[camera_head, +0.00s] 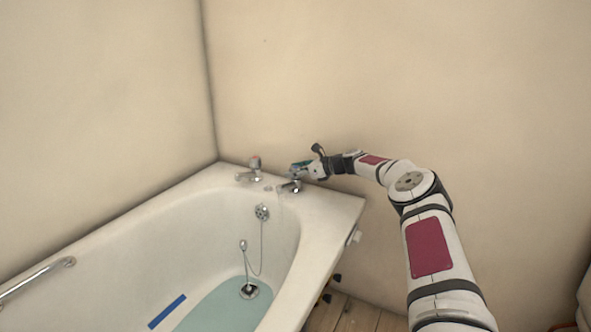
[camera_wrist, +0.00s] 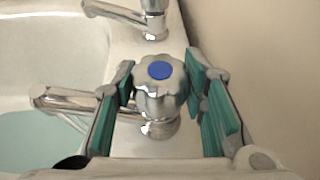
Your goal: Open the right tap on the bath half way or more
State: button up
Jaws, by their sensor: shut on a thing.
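The right tap (camera_head: 291,187) is chrome and stands on the bath's far right corner. In the wrist view its lobed handle (camera_wrist: 160,92) has a blue cap. My gripper (camera_head: 301,170) is at this handle, and the wrist view shows its green-padded fingers (camera_wrist: 161,80) on either side, shut on it. The spout (camera_wrist: 62,100) points left over the bath. A faint pale streak shows below the spout in the head view; I cannot tell how far the tap is turned. The left tap (camera_head: 252,170), with a reddish cap, stands apart from my gripper.
The white bath (camera_head: 335,222) holds shallow bluish water (camera_head: 222,308). A plug chain (camera_head: 261,250) hangs from the overflow. A grab rail (camera_head: 38,276) is at the left. The wall (camera_head: 420,110) stands close behind the taps and my arm. Wooden floor (camera_head: 352,314) shows right of the bath.

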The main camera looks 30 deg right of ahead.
dwell(0.4)
jog(key=o, duration=1.2)
jog(key=v, duration=1.2)
jog(key=shift+f, duration=0.15)
